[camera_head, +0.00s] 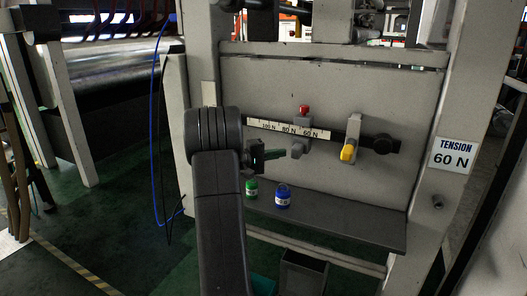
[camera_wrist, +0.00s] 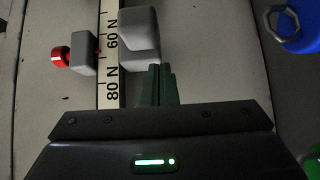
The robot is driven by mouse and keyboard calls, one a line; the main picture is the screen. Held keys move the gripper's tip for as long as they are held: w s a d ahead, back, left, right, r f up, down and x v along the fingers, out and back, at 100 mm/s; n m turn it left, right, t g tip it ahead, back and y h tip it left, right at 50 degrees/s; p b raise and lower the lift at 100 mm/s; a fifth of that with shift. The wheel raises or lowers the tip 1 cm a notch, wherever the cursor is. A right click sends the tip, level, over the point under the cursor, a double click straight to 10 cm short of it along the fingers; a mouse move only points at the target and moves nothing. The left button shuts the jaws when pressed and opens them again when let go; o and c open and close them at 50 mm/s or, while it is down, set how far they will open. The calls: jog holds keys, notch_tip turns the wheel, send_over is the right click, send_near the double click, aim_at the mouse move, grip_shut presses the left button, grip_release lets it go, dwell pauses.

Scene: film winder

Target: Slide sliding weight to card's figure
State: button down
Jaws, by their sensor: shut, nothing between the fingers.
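The sliding weight sits on a horizontal scale (camera_head: 289,128) marked 100 N, 80 N and 60 N. Its red knob (camera_head: 304,110) is above the scale and its grey grip (camera_head: 298,151) below. In the wrist view a small red pointer (camera_wrist: 98,53) stands between the 80 N and 60 N labels; the grey grip (camera_wrist: 139,35) is beside the scale. The card (camera_head: 455,153) reads TENSION 60 N. My gripper (camera_head: 284,154) is shut and empty, left of the grip on its 80 N side. In the wrist view its green fingertips (camera_wrist: 157,68) are at the grip's edge; I cannot tell whether they touch.
A grey block with a yellow knob (camera_head: 348,153) stands right of the weight on a dark bar. A green jar (camera_head: 251,188) and a blue jar (camera_head: 283,198) stand on the dark ledge (camera_head: 345,223) below. An open bin (camera_head: 303,273) is lower down.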

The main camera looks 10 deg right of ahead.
jog(key=shift+s+d, duration=0.55)
jog(key=shift+d, duration=0.2)
jog(key=shift+d, duration=0.1)
jog(key=s+d+b, duration=0.1)
jog(key=d+b, duration=0.1)
jog(key=shift+s+b, duration=0.3)
jog(key=shift+b, duration=0.1)
